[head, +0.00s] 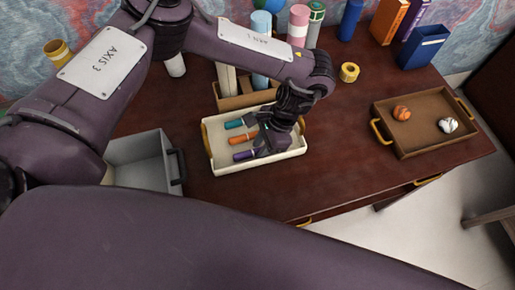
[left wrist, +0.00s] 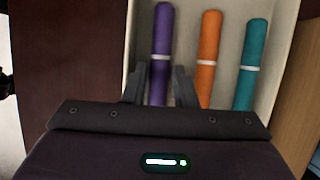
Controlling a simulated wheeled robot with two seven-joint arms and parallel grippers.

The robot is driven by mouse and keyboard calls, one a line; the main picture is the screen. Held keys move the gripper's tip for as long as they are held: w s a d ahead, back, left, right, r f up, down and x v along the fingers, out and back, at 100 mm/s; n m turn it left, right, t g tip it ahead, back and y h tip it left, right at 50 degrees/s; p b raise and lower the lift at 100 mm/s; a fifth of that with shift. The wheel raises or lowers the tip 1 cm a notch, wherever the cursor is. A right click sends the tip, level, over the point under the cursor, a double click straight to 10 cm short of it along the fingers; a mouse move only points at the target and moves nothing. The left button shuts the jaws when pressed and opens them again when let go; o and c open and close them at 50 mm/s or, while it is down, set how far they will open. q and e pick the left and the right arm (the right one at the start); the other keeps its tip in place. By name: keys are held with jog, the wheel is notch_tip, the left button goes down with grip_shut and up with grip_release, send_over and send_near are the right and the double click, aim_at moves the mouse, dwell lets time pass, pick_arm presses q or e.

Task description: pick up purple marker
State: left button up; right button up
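A purple marker (left wrist: 161,45) lies in a cream tray (left wrist: 144,12) in the left wrist view, beside an orange marker (left wrist: 208,50) and a teal marker (left wrist: 250,62). In the head view the purple marker (head: 243,156) is the nearest of the three in the tray (head: 217,170). My left gripper (left wrist: 160,85) is open, its fingers on either side of the purple marker, with a gap visible on the right side. In the head view the left gripper (head: 262,147) is over the tray and hides the markers' right ends. My right gripper is not in view.
A brown tray (head: 436,146) with an orange and a white crumpled ball stands to the right. A grey bin (head: 140,160) is to the left. A wooden organizer (head: 235,102) stands behind the cream tray, and a yellow tape roll (head: 349,72) behind right. The desk between the trays is clear.

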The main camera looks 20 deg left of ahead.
pick_arm(q)
jog(key=shift+f, duration=0.25)
grip_shut()
jog(key=shift+r, duration=0.1)
